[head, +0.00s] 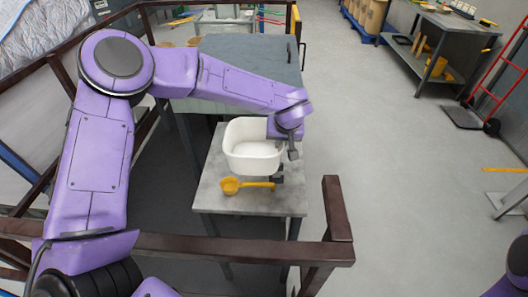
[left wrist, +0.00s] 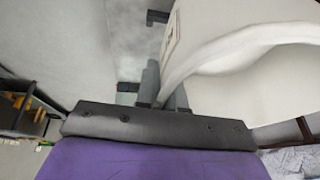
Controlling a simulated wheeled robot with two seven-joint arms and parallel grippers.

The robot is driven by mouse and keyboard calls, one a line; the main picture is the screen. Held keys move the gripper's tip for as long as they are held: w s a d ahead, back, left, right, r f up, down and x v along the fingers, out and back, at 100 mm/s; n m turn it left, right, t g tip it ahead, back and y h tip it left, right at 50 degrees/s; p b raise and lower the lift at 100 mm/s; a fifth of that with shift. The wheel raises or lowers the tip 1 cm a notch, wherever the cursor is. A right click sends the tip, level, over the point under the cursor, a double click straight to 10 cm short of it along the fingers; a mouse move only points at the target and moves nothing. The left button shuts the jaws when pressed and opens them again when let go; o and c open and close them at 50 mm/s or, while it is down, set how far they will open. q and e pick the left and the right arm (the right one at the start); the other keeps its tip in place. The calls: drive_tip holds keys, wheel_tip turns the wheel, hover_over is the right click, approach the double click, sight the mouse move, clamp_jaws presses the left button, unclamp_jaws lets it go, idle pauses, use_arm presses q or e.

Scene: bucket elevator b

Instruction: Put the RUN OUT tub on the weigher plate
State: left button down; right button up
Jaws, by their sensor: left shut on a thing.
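A white open tub (head: 252,153) is over the small grey table, upright or nearly so; I cannot tell whether its base touches the top. My left gripper (head: 288,151) is at the tub's right side, shut on its wall. In the left wrist view the fingers (left wrist: 165,98) close over the rim of the tub (left wrist: 235,75). A small outlined label mark shows on its outer wall, too oblique to read. I cannot pick out the weigher plate with certainty. My right gripper is out of view; only purple parts of my right arm show at the lower right.
A yellow scoop (head: 232,185) lies on the small grey table (head: 215,199) in front of the tub. A larger grey surface (head: 250,58) stands behind. Brown rails (head: 180,245) run across the front, with a post (head: 337,210).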

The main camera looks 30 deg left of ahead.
sight(268, 141)
use_arm(q)
drive_tip(key=a, duration=0.1)
drive_tip(key=w+a+f, duration=0.1)
drive_tip(key=shift+w+a+p, duration=0.3)
drive_tip(key=shift+a, duration=0.05)
drive_tip(key=a+f, duration=0.1)
drive_tip(key=w+a+f, duration=0.1)
drive_tip(key=f, duration=0.1)
drive_tip(key=w+a+f, duration=0.1)
drive_tip(key=f, duration=0.1)
drive_tip(key=shift+w+a+f+p, duration=0.1)
drive_tip(key=shift+a+f+p, duration=0.1)
drive_tip(key=shift+p, duration=0.15)
drive_tip(key=f, duration=0.3)
drive_tip(key=shift+w+a, duration=0.1)
drive_tip(key=shift+a, duration=0.1)
drive_tip(key=shift+w+f, duration=0.1)
drive_tip(key=shift+f, duration=0.3)
drive_tip(key=shift+f, duration=0.1)
drive_tip(key=c, duration=1.3)
unclamp_jaws()
